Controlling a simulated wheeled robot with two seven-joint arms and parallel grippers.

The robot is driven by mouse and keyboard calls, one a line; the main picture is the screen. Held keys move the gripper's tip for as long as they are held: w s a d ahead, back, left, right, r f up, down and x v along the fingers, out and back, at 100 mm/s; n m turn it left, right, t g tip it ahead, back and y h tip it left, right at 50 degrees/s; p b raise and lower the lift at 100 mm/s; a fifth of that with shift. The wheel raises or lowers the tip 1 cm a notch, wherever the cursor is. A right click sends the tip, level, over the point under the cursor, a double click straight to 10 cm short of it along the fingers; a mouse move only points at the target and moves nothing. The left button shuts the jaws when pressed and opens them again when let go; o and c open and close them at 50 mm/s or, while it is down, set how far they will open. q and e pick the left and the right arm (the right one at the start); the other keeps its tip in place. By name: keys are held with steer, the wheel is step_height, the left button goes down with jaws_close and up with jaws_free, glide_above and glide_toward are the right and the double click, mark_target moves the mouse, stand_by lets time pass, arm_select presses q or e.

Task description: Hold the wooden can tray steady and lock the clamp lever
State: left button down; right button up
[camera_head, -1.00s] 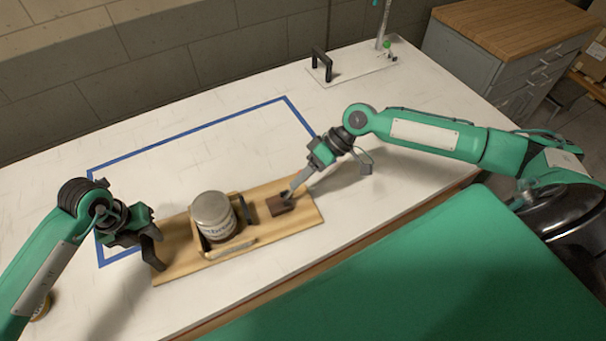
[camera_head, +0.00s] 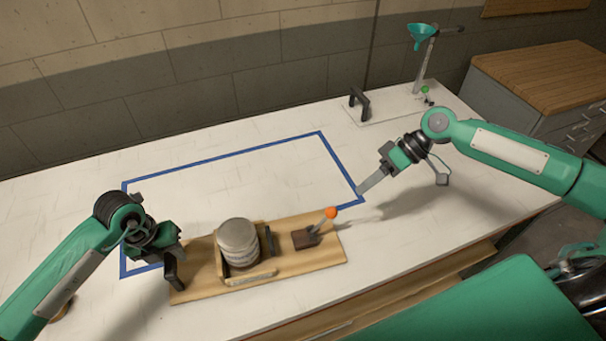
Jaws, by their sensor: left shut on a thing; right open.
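The wooden can tray (camera_head: 325,255) lies on the white table, at the front of the blue tape outline. A can with a grey lid (camera_head: 239,241) stands upright in the tray's holder. The clamp lever (camera_head: 322,224), with an orange knob, stands up at a slant from a dark brown block (camera_head: 304,239) on the tray's right part. My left gripper (camera_head: 174,270) is shut on the tray's left end. My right gripper (camera_head: 364,190) is open and empty, apart from the lever, up and to its right.
Blue tape (camera_head: 250,148) marks a rectangle on the table (camera_head: 90,250); its inside behind the tray is clear. A plate with a black handle (camera_head: 359,104) and a stand with a green funnel (camera_head: 423,36) are at the back right. A wood-topped cabinet (camera_head: 540,75) stands beyond.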

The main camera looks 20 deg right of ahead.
arm_select(q)
steer(key=c, duration=1.1)
jaws_free()
steer(key=shift+d, duration=0.1)
steer(key=r, duration=0.4)
steer(key=a+r, duration=0.1)
steer(key=r, duration=0.3)
steer(key=a+r, duration=0.1)
steer(key=r, duration=0.2)
steer(key=shift+w+r, duration=0.1)
steer(key=shift+r, duration=0.3)
